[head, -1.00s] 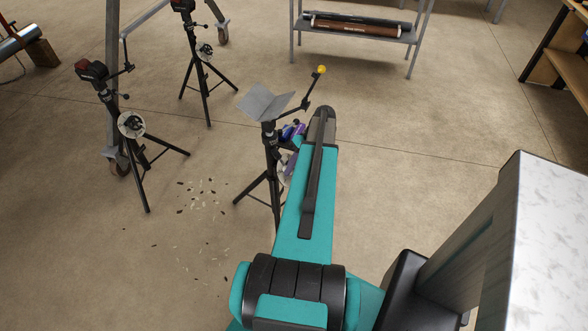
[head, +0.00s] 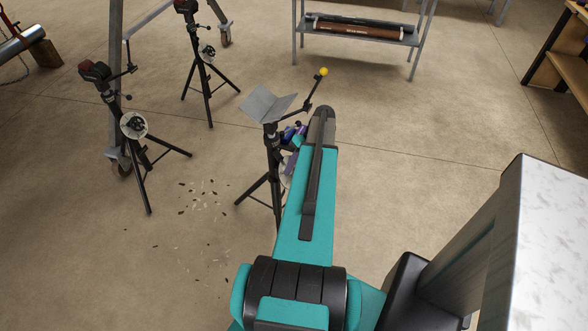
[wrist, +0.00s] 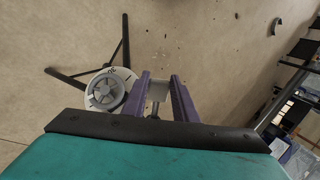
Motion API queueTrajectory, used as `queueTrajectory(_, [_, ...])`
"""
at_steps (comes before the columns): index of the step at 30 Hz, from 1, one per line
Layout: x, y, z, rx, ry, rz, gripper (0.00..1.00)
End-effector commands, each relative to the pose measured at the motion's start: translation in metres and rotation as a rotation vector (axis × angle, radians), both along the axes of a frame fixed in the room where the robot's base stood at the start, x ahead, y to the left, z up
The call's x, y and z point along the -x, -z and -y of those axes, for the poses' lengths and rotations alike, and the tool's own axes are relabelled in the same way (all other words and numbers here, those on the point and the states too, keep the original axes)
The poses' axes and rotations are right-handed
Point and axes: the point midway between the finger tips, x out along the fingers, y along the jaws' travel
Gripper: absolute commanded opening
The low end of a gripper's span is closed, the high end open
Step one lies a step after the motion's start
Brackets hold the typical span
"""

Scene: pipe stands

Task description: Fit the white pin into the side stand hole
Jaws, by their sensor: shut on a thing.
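In the wrist view my gripper (wrist: 168,84) has two purple fingers shut on the white pin (wrist: 158,90), which sits between them. The white round plate (wrist: 104,94) of the side stand lies just left of the fingers, with a grey spoked hub on it. The pin appears apart from the plate, but depth is hard to judge. In the head view the stand (head: 270,140) is a black tripod with a grey V-shaped top. My arm hides most of my gripper (head: 297,133), the pin and the plate there; only bits of purple show beside the stand.
A yellow ball (head: 323,72) tops a thin rod on the stand. Two other tripods, one nearer (head: 128,125) and one farther (head: 200,55), stand at the left by a wheeled frame. A shelf (head: 358,38) is at the back. Small debris (head: 205,195) lies on open floor.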

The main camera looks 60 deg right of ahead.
Motion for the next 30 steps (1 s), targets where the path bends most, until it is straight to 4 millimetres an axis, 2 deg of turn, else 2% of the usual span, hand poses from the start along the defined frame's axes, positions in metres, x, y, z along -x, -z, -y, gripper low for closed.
queueTrajectory(30, [-0.013,0.0,0.007,0.0,0.001,0.001,0.0])
